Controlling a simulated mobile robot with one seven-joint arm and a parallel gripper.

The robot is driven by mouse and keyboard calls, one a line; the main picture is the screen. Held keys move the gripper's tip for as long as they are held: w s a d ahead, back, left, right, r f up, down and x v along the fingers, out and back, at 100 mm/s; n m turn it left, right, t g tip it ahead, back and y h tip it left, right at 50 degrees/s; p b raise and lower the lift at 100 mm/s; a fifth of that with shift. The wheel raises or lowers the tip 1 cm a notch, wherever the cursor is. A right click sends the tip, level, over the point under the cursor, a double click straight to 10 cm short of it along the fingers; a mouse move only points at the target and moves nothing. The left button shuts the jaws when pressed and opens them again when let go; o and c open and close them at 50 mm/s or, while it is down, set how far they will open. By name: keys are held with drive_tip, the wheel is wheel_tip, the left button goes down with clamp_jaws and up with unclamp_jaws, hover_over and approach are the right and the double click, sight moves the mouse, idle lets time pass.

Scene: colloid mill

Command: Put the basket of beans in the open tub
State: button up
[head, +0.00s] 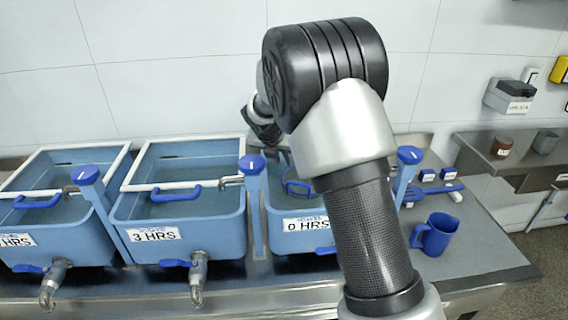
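Three blue tubs stand in a row on a steel counter. The right tub (284,243), labelled 0 HRS, shows no white-framed lid on its visible part. The middle tub (195,238), labelled 3 HRS, and the left tub (75,244) have white-framed clear lids with blue handles. A blue looped handle (290,186) shows at the right tub; whether it belongs to the basket of beans I cannot tell. No beans are visible. My gripper (268,138) is partly hidden behind my arm, above the back of the tubs; its fingers and any hold are unclear.
A blue jug (434,235) stands on the counter (480,250) at the right. Small blue items (430,175) lie behind it. Blue-knobbed posts (252,205) rise beside the tubs. A shelf (510,160) with two cups is at the far right. My arm covers much of the right tub.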

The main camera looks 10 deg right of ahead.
drive_tip(key=v, duration=0.9)
drive_tip(key=s+d+r+m+y, duration=0.1)
drive_tip(key=s+d+r+m, duration=0.35)
drive_tip(key=s+m, duration=0.3)
drive_tip(key=s+d+r+m, duration=0.3)
drive_tip(key=s+r+m, duration=0.2)
drive_tip(key=s+m, duration=0.3)
drive_tip(key=s+m+y, duration=0.1)
drive_tip(key=s+m, duration=1.5)
drive_tip(key=s, duration=0.4)
drive_tip(key=shift+d+f+y, duration=0.3)
drive_tip(key=shift+d+f, duration=0.15)
drive_tip(key=shift+f, duration=0.05)
drive_tip(key=shift+r+p, duration=0.1)
drive_tip(key=shift+p, duration=0.2)
